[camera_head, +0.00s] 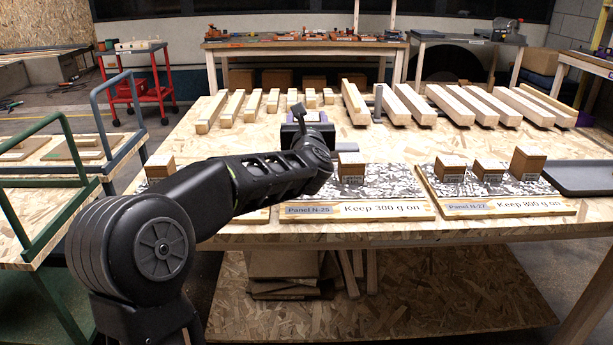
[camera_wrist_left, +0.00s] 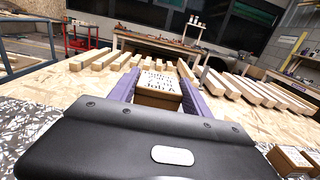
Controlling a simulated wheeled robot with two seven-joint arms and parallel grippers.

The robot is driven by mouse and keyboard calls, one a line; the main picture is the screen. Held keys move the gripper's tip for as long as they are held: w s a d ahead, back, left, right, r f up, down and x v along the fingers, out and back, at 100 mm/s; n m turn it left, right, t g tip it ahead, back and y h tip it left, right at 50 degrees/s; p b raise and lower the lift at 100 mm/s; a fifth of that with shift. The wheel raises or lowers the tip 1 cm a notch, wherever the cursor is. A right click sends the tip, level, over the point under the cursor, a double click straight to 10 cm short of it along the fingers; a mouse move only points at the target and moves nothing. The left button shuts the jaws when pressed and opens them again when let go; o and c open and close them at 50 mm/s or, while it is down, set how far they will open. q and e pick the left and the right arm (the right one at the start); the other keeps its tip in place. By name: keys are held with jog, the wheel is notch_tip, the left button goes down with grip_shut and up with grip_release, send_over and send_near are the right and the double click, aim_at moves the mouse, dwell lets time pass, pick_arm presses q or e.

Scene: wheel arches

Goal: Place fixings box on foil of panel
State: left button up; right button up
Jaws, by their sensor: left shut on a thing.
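My left gripper (camera_head: 306,117) reaches over the table behind the middle panel. In the left wrist view its purple fingers (camera_wrist_left: 158,84) are shut on a small brown fixings box (camera_wrist_left: 158,100) with a white printed top. In the head view my wrist mostly hides that box. The middle panel, labelled "Keep 300 g on" (camera_head: 384,209), has crinkled foil (camera_head: 395,185) with a brown box (camera_head: 352,172) on it. The right panel, labelled "Keep 800 g on" (camera_head: 528,205), has several boxes on its foil. My arm covers most of a left panel with a box (camera_head: 159,170). My right gripper is out of view.
Rows of pale timber blocks (camera_head: 414,103) lie across the back of the table (camera_head: 330,235). A dark grey tray (camera_head: 580,178) lies at the right. Bare board shows between the timber and the panels. A green-framed cart (camera_head: 40,186) stands at the left.

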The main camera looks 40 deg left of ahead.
pick_arm(q)
notch_tip(320, 180, down, 4)
jog(key=shift+f+b, duration=0.1)
jog(key=shift+b, duration=0.5)
jog(key=shift+f, duration=0.4)
jog(key=shift+f+b, duration=0.55)
jog(key=shift+f, duration=1.95)
jog(key=shift+f, duration=0.1)
jog(key=o, duration=1.7)
jog(key=shift+c, duration=0.2)
